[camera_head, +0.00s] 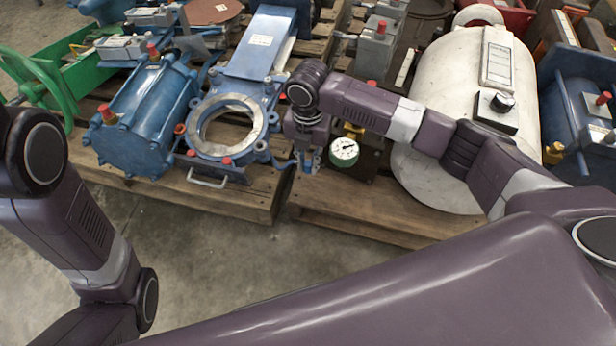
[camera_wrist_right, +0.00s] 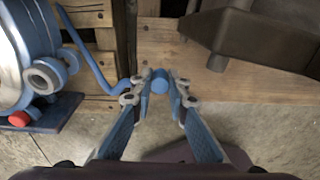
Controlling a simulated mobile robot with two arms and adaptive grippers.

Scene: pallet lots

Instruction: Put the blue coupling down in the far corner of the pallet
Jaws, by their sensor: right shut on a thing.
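The blue coupling (camera_wrist_right: 159,86) shows in the right wrist view as a small round blue piece between the fingertips. My right gripper (camera_wrist_right: 160,78) is shut on it. In the head view my right gripper (camera_head: 307,163) points down near the front edges of two wooden pallets, close to the gap between them. The coupling is hard to tell from the blue fingers there. The right pallet (camera_head: 365,208) carries machine parts; the left pallet (camera_head: 235,198) carries blue valves. Whether the coupling touches wood cannot be told. My left arm shows at the left, its gripper out of view.
A blue valve with a metal ring (camera_head: 258,128) stands just left of my right gripper. A dial gauge (camera_head: 344,152) on a dark block is close on its right. A large white tank (camera_head: 455,105) lies farther right. Bare concrete floor (camera_head: 190,260) is in front.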

